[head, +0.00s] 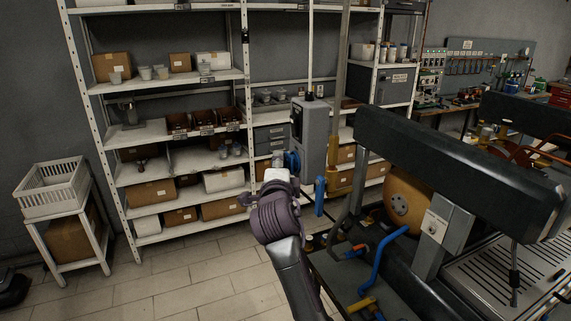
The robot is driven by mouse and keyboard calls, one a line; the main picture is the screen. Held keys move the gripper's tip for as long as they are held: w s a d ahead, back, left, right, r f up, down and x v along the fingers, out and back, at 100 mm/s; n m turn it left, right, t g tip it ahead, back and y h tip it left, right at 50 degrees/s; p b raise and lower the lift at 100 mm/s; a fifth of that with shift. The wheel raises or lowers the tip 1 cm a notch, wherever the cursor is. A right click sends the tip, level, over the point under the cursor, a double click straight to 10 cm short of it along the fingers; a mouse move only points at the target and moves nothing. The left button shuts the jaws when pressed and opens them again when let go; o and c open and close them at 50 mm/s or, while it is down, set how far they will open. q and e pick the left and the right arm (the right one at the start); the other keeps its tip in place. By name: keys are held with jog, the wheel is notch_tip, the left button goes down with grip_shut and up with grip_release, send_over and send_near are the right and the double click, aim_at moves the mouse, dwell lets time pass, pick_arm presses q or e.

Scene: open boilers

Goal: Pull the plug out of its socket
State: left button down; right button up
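A tall grey box (314,132) with a pole rising from its top stands upright in the middle of the head view. A round blue part (292,160), which looks like the plug or its socket, is at the box's left side. I cannot tell plug and socket apart. My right gripper (282,172) is in front of this blue part, at the end of the dark purple arm from the bottom. Its fingers are small and partly hidden by the wrist, so I cannot tell whether they touch or grip anything. My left gripper does not show clearly.
A dark boiler machine (455,175) with blue-handled levers (378,258) stands close on the right. White shelves (190,75) with boxes are behind. A white crate (52,190) stands on a small rack at left. The tiled floor (190,280) at lower left is mostly clear.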

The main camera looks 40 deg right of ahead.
grip_shut()
jog(key=shift+a+f, duration=0.15)
dwell(0.4)
jog(key=shift+w+a+b, duration=0.1)
jog(key=shift+a+b, duration=0.25)
jog(key=shift+a, duration=0.05)
jog(key=shift+d, duration=0.1)
jog(key=shift+w+a+b, duration=0.25)
jog(key=shift+a+b, duration=0.3)
jog(key=shift+a, duration=0.4)
jog(key=shift+w+a+b, duration=0.2)
jog(key=shift+a+b, duration=0.35)
jog(key=shift+a, duration=0.4)
jog(key=shift+a, duration=0.2)
